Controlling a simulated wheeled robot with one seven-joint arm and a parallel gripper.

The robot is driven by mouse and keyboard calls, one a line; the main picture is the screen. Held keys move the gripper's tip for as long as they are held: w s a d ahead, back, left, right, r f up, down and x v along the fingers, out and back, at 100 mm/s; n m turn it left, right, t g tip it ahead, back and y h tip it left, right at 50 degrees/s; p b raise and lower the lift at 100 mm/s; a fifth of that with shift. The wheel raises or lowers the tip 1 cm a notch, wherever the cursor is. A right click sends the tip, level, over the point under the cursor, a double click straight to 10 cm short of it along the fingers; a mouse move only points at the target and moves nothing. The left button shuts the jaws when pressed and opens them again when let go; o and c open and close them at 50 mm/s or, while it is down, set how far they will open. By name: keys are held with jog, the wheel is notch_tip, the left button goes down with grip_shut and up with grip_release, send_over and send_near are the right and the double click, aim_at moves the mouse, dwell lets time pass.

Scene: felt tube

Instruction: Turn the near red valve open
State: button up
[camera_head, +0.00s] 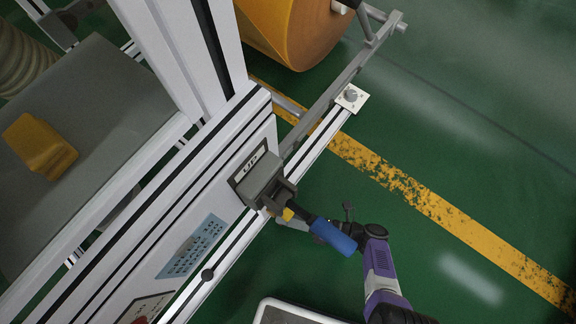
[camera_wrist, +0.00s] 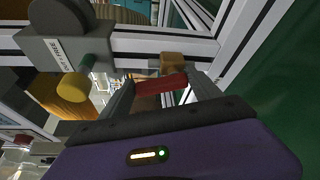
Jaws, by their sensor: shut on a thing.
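In the wrist view, the red valve handle (camera_wrist: 158,86) lies between the two fingers of my gripper (camera_wrist: 160,88), which are shut on it. A brass-coloured fitting (camera_wrist: 173,60) sits just behind the red handle, against the white frame rail. In the head view, my gripper (camera_head: 280,222) is at the side of the frame, partly hidden under a lever. The red handle cannot be made out there.
A grey box (camera_head: 262,180) on the frame carries a black lever with a blue grip (camera_head: 334,237), close above my wrist. In the wrist view, a labelled grey box (camera_wrist: 68,50) with a yellow knob (camera_wrist: 72,87) stands left of my fingers. Green floor is open at right.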

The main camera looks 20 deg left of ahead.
jog(key=m, duration=0.1)
jog(key=m+y+b, duration=0.1)
jog(key=m+b, duration=0.1)
jog(key=shift+w+d+f, duration=0.15)
jog(key=shift+w+f, duration=0.1)
jog(key=shift+w, duration=0.1)
jog(key=shift+m+b, duration=0.3)
jog(key=shift+b, duration=0.05)
jog(key=o, duration=1.4)
jog(key=d, duration=0.7)
jog(key=shift+w+d+b, duration=0.25)
jog(key=shift+d+b, duration=0.1)
jog(key=shift+d, duration=0.05)
